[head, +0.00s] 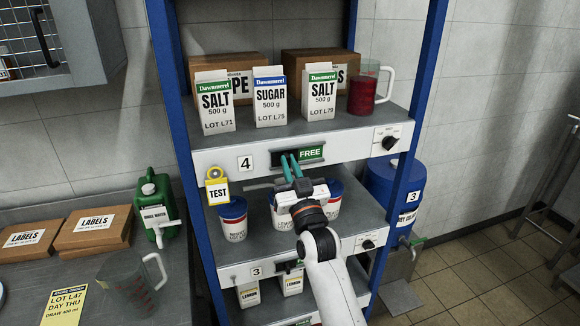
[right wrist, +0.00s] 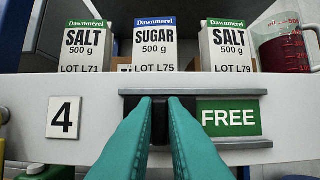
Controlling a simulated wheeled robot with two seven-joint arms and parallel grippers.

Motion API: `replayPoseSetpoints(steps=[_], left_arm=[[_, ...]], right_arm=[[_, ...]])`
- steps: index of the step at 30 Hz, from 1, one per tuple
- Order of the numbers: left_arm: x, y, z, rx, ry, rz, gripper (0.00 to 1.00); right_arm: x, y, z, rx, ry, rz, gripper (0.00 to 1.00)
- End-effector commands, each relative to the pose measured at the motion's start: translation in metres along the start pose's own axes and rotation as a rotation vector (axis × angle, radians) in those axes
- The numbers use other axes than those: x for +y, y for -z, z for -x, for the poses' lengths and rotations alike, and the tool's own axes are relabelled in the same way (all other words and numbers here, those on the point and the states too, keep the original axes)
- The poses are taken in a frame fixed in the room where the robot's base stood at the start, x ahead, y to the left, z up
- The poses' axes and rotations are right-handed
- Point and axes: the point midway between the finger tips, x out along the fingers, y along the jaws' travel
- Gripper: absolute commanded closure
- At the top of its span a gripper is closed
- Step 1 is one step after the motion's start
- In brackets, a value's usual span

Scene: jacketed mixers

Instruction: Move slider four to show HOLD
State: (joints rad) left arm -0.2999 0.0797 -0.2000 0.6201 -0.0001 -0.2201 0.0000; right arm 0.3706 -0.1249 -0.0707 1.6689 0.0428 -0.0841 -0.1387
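Slider four sits in a dark slot on the upper shelf's front edge, beside a "4" plate (head: 246,163). A green FREE label (head: 311,153) shows at the slot's right; it also reads clearly in the right wrist view (right wrist: 229,118). My right gripper (head: 289,158) reaches up to the slot, left of FREE. In the right wrist view its green fingertips (right wrist: 160,108) flank slider four's dark knob (right wrist: 160,125) closely, with no clear gap beside it. The fingers hide part of the slot. My left gripper is not in view.
Salt and sugar cartons (head: 270,97) and a jug of red liquid (head: 362,95) stand on the shelf above. A yellow TEST tag (head: 217,190) hangs at the left. Tubs (head: 233,218) stand below. A black knob (head: 389,143) is right of the slot.

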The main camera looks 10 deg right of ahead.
Motion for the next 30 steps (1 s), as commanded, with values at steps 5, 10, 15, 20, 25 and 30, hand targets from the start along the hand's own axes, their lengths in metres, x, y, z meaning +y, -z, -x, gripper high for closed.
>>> replayPoseSetpoints(steps=[5,10,15,20,25,30], left_arm=[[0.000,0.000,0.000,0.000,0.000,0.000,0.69],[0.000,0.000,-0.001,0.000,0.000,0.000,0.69],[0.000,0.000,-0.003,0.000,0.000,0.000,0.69],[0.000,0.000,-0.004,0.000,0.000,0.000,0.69],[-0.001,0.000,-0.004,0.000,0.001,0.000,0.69],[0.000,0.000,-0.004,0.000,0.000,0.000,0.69]], right_arm=[[0.000,0.000,0.000,0.000,0.000,0.000,1.00],[-0.017,0.001,0.000,0.000,0.000,0.006,1.00],[-0.052,0.001,0.000,0.000,0.000,0.007,1.00],[-0.069,0.000,0.000,0.001,0.000,0.002,1.00],[-0.070,0.000,0.000,0.001,0.001,0.000,1.00],[-0.070,0.000,0.000,0.000,0.002,0.001,0.82]])
